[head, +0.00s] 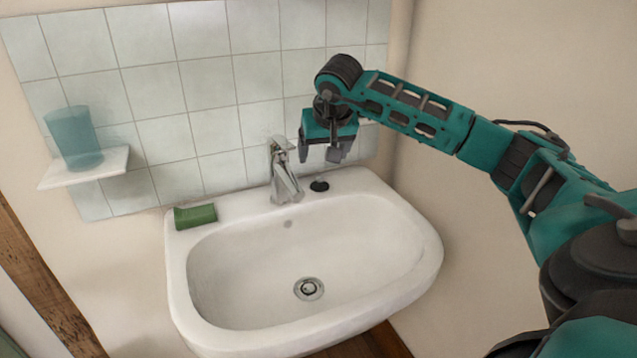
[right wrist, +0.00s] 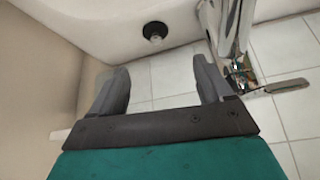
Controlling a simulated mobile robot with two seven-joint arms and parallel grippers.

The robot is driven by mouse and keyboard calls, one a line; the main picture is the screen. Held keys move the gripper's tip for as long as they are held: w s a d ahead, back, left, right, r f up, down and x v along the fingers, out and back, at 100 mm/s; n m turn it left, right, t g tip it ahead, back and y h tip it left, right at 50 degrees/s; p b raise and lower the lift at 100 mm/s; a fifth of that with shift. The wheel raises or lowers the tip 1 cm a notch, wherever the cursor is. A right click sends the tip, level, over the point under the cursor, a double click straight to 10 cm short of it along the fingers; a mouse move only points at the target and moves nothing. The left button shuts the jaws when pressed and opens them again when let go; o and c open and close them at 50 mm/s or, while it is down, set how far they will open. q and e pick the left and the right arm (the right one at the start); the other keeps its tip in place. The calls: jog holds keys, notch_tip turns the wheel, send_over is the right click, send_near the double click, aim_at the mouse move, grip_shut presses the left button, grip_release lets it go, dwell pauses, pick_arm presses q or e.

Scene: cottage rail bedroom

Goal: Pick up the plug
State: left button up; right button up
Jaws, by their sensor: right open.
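The plug (head: 319,185) is small, round and black. It lies on the back right ledge of the white sink (head: 415,235), just right of the chrome tap (head: 283,172). It also shows in the right wrist view (right wrist: 155,31), beyond the fingertips and between their lines. My right gripper (head: 320,158) is open and empty, above and apart from the plug, with its fingers pointing down. The fingers of my right gripper also show in the right wrist view (right wrist: 160,82), spread with nothing between them. My left gripper is in neither view.
The tap stands close beside the plug and my right gripper. A green block (head: 195,216) lies on the ledge's left end. A teal cup (head: 73,138) stands on a small wall shelf (head: 85,174). Tiles (head: 205,80) cover the wall behind. The basin, with its drain (head: 309,289), is empty.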

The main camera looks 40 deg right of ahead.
send_near(320, 179)
jog(key=x, duration=0.3)
jog(key=shift+w+a, duration=0.15)
jog(key=shift+a, duration=0.1)
jog(key=shift+w+d+f+b, duration=0.2)
jog(key=shift+w+f+b, duration=0.1)
jog(key=shift+f, duration=0.2)
jog(key=x, duration=0.4)
jog(key=shift+d+f+b, duration=0.2)
jog(key=shift+d+b, duration=0.05)
jog(key=shift+b, duration=0.1)
jog(key=shift+w+d+f, duration=0.1)
jog(key=shift+d+f, duration=0.05)
jog(key=shift+f, duration=0.15)
